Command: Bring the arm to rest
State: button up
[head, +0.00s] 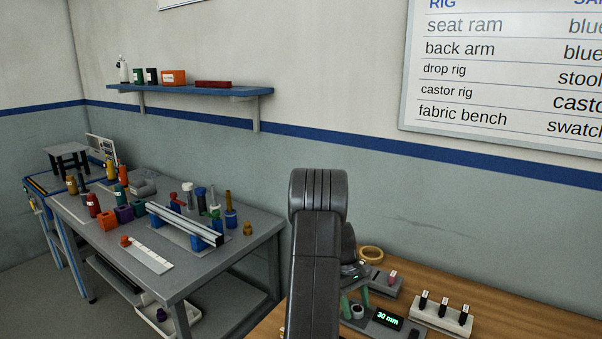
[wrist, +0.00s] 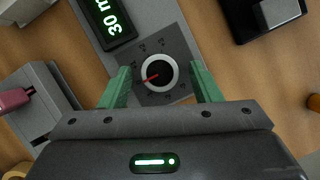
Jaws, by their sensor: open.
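My arm rises in the middle of the head view, in front of the wooden bench. In the head view my gripper (head: 356,302) is partly hidden behind my arm, over the same device, next to a display (head: 388,319) reading 30 mm.
The wooden bench (head: 480,311) also holds a tape roll (head: 371,254), a grey block with a pink-topped piece (head: 392,276), and a pale rack (head: 441,317) with several dark pegs. A grey table (head: 257,248) at left is crowded. A blue shelf (head: 190,91) hangs on the wall.

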jog(key=n, duration=0.2)
jog(key=n+t+h, duration=0.1)
jog(key=n, duration=0.1)
jog(key=shift+s+a+n+h+b, duration=0.15)
jog(key=shift+n+h+b, duration=0.15)
jog(key=shift+n, duration=0.1)
jog(key=n, duration=0.2)
jog(key=n+t+b, duration=0.1)
jog(key=n, duration=0.1)
jog(key=shift+s+t, duration=0.15)
jog(key=shift+t, duration=0.15)
jog(key=shift+a+r, duration=0.15)
jog(key=shift+r, duration=0.2)
jog(key=shift+a+r, duration=0.3)
jog(key=shift+r, duration=0.35)
jog(key=shift+r, duration=0.1)
